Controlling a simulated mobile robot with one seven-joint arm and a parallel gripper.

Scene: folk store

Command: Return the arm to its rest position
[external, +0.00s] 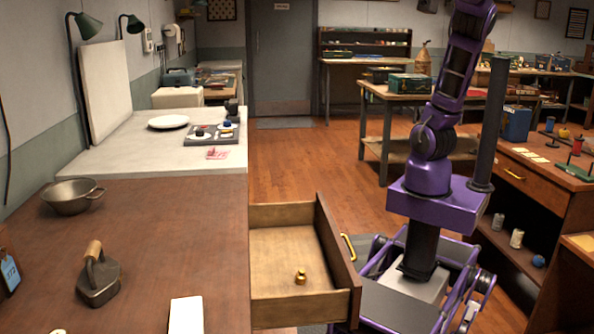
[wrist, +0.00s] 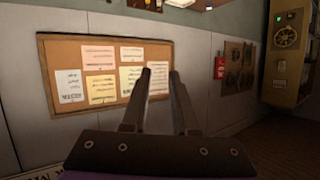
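My purple arm (external: 436,140) stands on its base at the right of the external view and reaches straight up out of the top of the picture. Its gripper is outside that view. In the wrist view, my gripper (wrist: 160,73) shows two dark fingers with a gap between them. Nothing is held between them. Behind the fingers is a wall with a cork board (wrist: 50,50) bearing several paper notes.
An open drawer (external: 285,243) holding a small brass weight (external: 300,276) juts out from the wooden counter (external: 150,235), close to my base. A workbench (external: 540,165) stands close on the right. Open wooden floor (external: 300,165) lies beyond the drawer.

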